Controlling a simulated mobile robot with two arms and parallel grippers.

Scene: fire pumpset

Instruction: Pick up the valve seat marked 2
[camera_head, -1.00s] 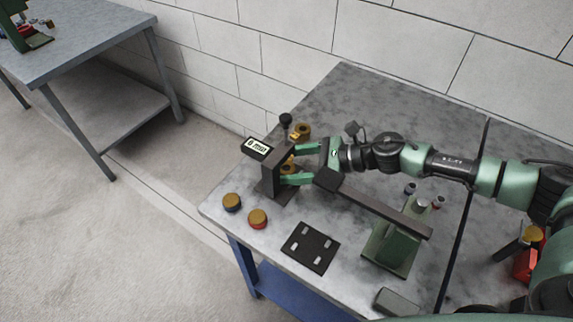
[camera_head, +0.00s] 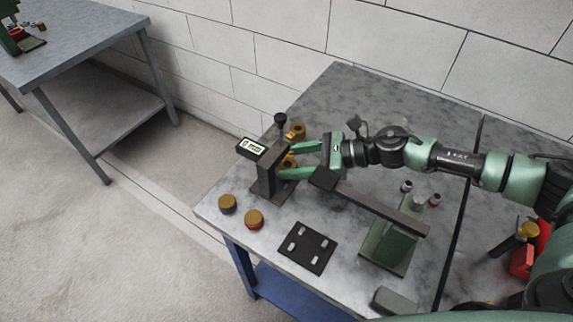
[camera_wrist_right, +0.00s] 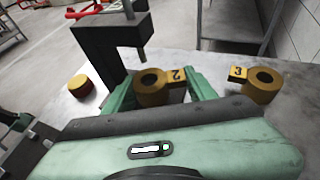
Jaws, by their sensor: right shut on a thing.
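The valve seat marked 2 (camera_wrist_right: 153,88) is a brass ring with a central hole and a tab bearing the number. My right gripper (camera_wrist_right: 160,92) is shut on it, one green finger on each side. In the head view the seat (camera_head: 289,160) shows partly between the fingers of the right gripper (camera_head: 292,161), close beside the dark gauge stand (camera_head: 266,175). I cannot tell whether it touches the stand or its base. Another brass seat, marked 3 (camera_wrist_right: 262,84), stands apart to the right in the wrist view and behind the gripper in the head view (camera_head: 296,131). My left gripper is not in view.
Two brass-topped discs, one blue-sided (camera_head: 228,203) and one red-sided (camera_head: 254,219), lie near the table's left edge. A black slotted plate (camera_head: 307,248) and a green stand with a dark bar (camera_head: 388,250) are in front. The back of the table is clear.

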